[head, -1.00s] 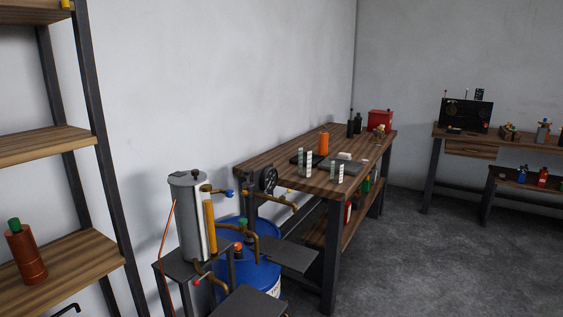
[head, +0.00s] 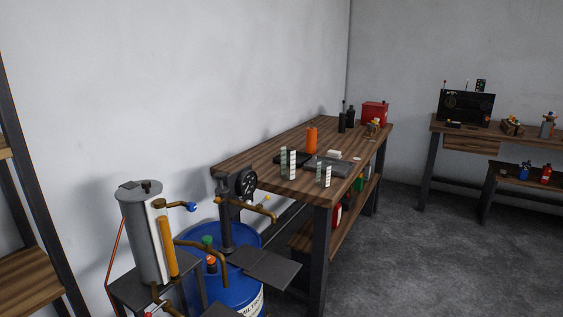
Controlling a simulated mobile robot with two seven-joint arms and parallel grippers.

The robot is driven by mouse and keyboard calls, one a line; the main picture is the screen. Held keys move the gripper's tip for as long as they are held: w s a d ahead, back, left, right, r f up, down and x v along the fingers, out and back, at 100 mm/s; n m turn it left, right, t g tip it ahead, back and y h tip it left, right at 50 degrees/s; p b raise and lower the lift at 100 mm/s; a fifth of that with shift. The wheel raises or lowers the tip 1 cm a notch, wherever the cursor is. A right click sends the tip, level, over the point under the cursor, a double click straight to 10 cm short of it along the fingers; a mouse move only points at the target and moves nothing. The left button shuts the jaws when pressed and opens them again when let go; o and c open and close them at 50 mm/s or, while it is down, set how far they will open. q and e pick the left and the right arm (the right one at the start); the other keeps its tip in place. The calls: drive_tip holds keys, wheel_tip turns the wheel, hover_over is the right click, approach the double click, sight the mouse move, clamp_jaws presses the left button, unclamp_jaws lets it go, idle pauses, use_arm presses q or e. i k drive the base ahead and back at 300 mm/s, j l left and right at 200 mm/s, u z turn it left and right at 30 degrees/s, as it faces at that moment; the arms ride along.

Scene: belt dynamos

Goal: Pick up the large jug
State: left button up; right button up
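I cannot make out for sure which thing is the large jug. An orange cylinder (head: 311,140) stands upright on the wooden workbench (head: 245,166). A red container (head: 374,114) stands at the bench's far end, beside dark bottles (head: 350,118). Further red and green containers on the bench's lower shelf are partly hidden. Neither of my grippers is in the head view.
A grey tank (head: 139,235) with brass pipes and a blue drum (head: 235,293) stand in front of the bench. A shelf (head: 30,283) is at the left edge. A second bench (head: 470,143) stands at the back right. Dark floor (head: 420,260) is clear at the right.

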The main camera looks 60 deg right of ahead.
sight(287, 160)
drive_tip(key=i+l+u, duration=0.1)
drive_tip(key=l+u, duration=0.2)
drive_tip(key=l, duration=2.55)
